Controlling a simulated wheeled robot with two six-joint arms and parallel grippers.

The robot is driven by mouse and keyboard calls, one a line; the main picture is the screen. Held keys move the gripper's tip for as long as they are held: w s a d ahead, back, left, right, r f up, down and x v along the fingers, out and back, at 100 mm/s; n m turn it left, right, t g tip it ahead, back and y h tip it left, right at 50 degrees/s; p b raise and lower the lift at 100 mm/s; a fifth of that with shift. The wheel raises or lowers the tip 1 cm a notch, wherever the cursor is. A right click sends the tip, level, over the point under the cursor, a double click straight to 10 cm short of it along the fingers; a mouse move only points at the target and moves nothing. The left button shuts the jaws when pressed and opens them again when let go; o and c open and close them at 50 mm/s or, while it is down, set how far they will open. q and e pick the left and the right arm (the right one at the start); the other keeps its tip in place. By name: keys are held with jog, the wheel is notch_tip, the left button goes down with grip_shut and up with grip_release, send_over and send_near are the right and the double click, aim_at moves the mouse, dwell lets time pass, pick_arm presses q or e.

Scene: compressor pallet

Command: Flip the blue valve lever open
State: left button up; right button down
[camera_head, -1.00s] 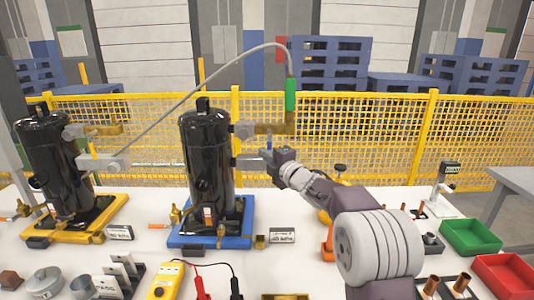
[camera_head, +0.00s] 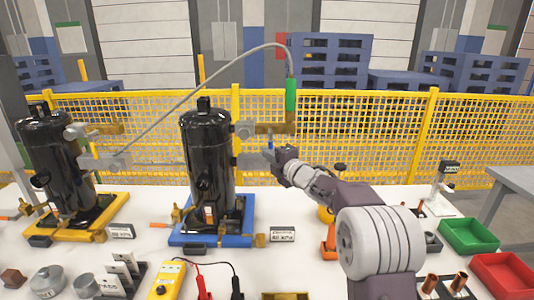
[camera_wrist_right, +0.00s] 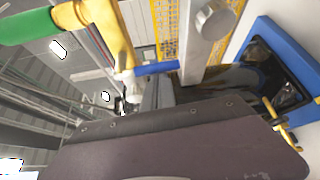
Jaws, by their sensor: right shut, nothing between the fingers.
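The blue valve lever (camera_head: 270,142) hangs roughly upright below a brass fitting (camera_head: 270,128) beside the right-hand black compressor (camera_head: 206,160). It also shows in the right wrist view as a short blue bar (camera_wrist_right: 157,68) beside a pale metal pipe. My right gripper (camera_head: 272,157) is shut and empty, just below the lever in the head view. I cannot tell whether its tips touch the lever. A green-sleeved hose end (camera_head: 291,95) joins the brass fitting above. My left gripper is not in view.
The compressor stands on a blue base (camera_head: 190,240). A second black compressor (camera_head: 55,160) on a yellow base stands at left. A yellow meter (camera_head: 168,280), green bin (camera_head: 470,237) and red bin (camera_head: 505,275) lie on the white table. A yellow mesh fence (camera_head: 360,135) stands behind.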

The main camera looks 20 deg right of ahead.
jog(key=s+d+r+n+g+h+p, duration=0.1)
jog(key=d+r+n+g+h+p, duration=0.3)
jog(key=p, duration=1.5)
jog(key=shift+s+d+r+n+g+h, duration=0.35)
jog(key=shift+d+n+g+h, duration=0.4)
jog(key=shift+n+h, duration=2)
jog(key=shift+n+y, duration=0.75)
jog(key=shift+n, duration=0.2)
